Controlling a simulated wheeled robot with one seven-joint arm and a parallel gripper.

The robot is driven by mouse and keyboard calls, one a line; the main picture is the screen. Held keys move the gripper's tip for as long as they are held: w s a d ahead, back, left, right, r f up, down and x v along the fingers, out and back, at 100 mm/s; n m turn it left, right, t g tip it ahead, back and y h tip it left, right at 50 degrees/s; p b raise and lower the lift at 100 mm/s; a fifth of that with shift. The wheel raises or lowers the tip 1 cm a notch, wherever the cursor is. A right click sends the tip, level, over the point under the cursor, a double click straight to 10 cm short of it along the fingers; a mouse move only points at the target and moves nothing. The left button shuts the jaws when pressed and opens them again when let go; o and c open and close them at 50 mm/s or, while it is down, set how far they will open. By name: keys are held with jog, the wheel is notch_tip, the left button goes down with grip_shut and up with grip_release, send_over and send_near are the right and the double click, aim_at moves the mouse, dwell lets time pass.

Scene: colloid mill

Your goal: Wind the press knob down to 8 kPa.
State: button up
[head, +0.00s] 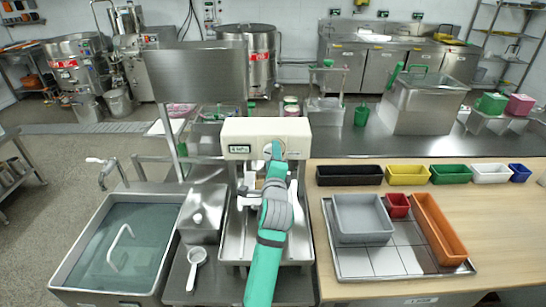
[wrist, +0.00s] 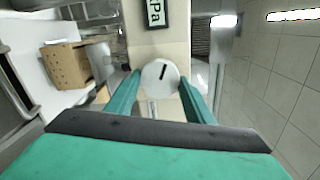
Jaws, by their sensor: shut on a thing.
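The press is a cream box (head: 290,129) at the middle of the head view. Its dark-framed display (head: 240,149) is too small to read there. In the wrist view the display (wrist: 154,13) is cut off by the frame and shows only "Pa". The press knob (wrist: 160,76) is a pale round disc with a short black mark, slightly tilted in the wrist view. My gripper (head: 275,151) reaches the front of the press, with one green finger on each side of the knob, shut on it. In the head view my gripper largely hides the knob.
A water-filled sink (head: 134,245) is at the left, with a white scoop (head: 196,262) beside it. At the right, a wooden counter (head: 500,220) holds a tray with a grey bin (head: 362,216), a red bin (head: 397,205) and an orange bin (head: 440,228). Several coloured bins stand behind.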

jog(key=shift+m, duration=0.5)
jog(key=shift+f, duration=0.1)
jog(key=shift+a, duration=0.1)
jog(key=shift+w, duration=0.1)
jog(key=shift+d, duration=0.3)
jog(key=o, duration=1)
jog(key=shift+a, duration=0.1)
jog(key=shift+o, duration=0.2)
jog(key=shift+a, duration=0.1)
jog(key=shift+s, duration=0.2)
